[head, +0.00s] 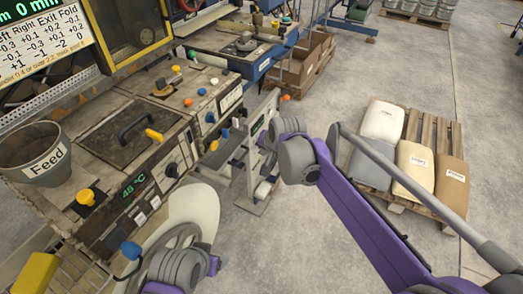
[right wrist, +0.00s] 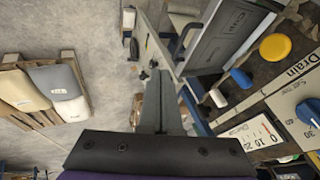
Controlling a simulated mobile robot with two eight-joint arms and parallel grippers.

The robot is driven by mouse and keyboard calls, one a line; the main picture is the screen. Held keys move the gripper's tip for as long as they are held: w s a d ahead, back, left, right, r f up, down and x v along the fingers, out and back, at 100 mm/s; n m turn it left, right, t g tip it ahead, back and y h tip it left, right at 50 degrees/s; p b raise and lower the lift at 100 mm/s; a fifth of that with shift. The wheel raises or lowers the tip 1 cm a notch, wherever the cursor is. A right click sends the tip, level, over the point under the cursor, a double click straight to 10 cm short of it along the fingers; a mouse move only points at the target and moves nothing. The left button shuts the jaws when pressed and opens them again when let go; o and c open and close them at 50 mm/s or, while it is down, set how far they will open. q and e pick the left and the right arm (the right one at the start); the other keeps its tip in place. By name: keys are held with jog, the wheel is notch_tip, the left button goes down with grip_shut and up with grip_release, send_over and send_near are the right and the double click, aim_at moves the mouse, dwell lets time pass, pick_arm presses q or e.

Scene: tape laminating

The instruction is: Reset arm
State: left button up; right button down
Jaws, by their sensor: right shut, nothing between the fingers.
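My right arm reaches in from the lower right of the head view, its purple link ending in a grey wrist joint beside the machine's edge. In the right wrist view my right gripper (right wrist: 152,76) is shut and empty, its fingers together above the floor and apart from the machine. In the head view its fingers are hard to tell from the grey parts behind. Part of my left arm, grey and purple, shows at the bottom left of the head view. The left gripper cannot be made out.
The machine (head: 130,140) with coloured knobs fills the left, with a Feed bucket (head: 34,157) on it. A pallet (head: 432,130) with several sacks lies to the right. Open concrete floor is between.

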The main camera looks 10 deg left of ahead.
jog(key=s+d+r+n+h+p, duration=0.1)
jog(key=s+d+r+p, duration=0.1)
jog(key=s+d, duration=0.5)
jog(key=s+d+r+h+p, duration=0.1)
jog(key=s+d+r, duration=0.25)
jog(key=d, duration=0.55)
jog(key=s+d+f+h+p, duration=0.1)
jog(key=s+d+f+p, duration=0.1)
jog(key=s+d, duration=0.3)
jog(key=s+d+f+n+p, duration=0.1)
jog(key=s+d, duration=0.5)
jog(key=s, duration=0.7)
jog(key=shift+s+d+f+h+p, duration=0.25)
jog(key=shift+s+f+h+p, duration=0.25)
jog(key=shift+f, duration=0.4)
jog(key=shift+w, duration=0.1)
